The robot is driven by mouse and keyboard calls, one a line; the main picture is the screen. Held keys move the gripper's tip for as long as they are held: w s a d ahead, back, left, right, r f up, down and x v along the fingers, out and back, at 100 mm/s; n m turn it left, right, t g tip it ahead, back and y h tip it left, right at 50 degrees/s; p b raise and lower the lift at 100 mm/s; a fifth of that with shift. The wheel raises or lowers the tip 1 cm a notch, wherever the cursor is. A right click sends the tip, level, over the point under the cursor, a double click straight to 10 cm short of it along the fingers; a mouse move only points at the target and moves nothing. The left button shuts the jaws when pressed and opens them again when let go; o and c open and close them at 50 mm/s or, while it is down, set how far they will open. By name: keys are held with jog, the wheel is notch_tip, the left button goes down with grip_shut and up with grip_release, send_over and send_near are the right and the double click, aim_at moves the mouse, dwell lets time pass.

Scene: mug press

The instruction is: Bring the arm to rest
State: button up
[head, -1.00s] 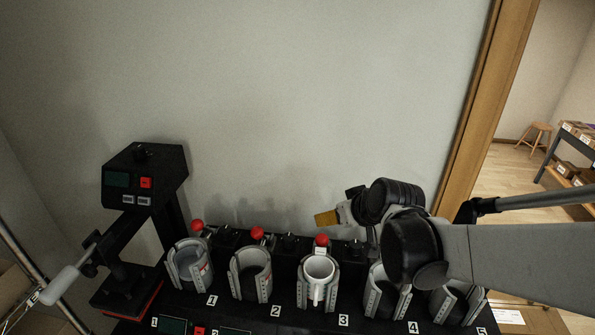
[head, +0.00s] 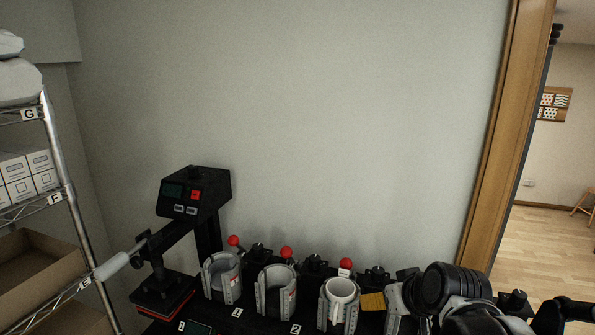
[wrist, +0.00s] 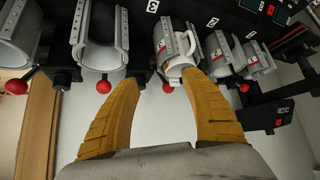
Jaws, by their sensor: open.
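My gripper is open and empty. In the head view one yellow finger (head: 373,301) shows just right of the mug at the lower edge. In the wrist view both yellow fingers of my gripper (wrist: 160,80) are spread apart, with the white mug (wrist: 184,62) beyond and between their tips. The mug (head: 342,290) stands in the third grey clamp press from the left in the head view, apart from the fingers as far as I can tell. My arm's dark wrist joint (head: 450,288) is at lower right and hides the presses behind it.
Several grey mug presses with red-knobbed levers stand in a row on a black bench. A taller black press (head: 195,200) with a long handle stands at left. A wire shelf (head: 62,170) with boxes is further left. A wooden door frame (head: 490,150) is at right.

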jog(key=s+f+b, duration=0.6)
jog(key=f+b, duration=0.3)
jog(key=s+f+m+g+h+b, duration=0.1)
jog(key=s+f+b, duration=0.5)
jog(key=f+b, duration=0.4)
jog(key=s+f+m+b, duration=0.1)
jog(key=s+f+b, duration=0.5)
jog(key=f+b, duration=0.4)
jog(key=shift+d+h, duration=0.25)
jog(key=shift+h, duration=0.05)
jog(key=shift+r, duration=0.1)
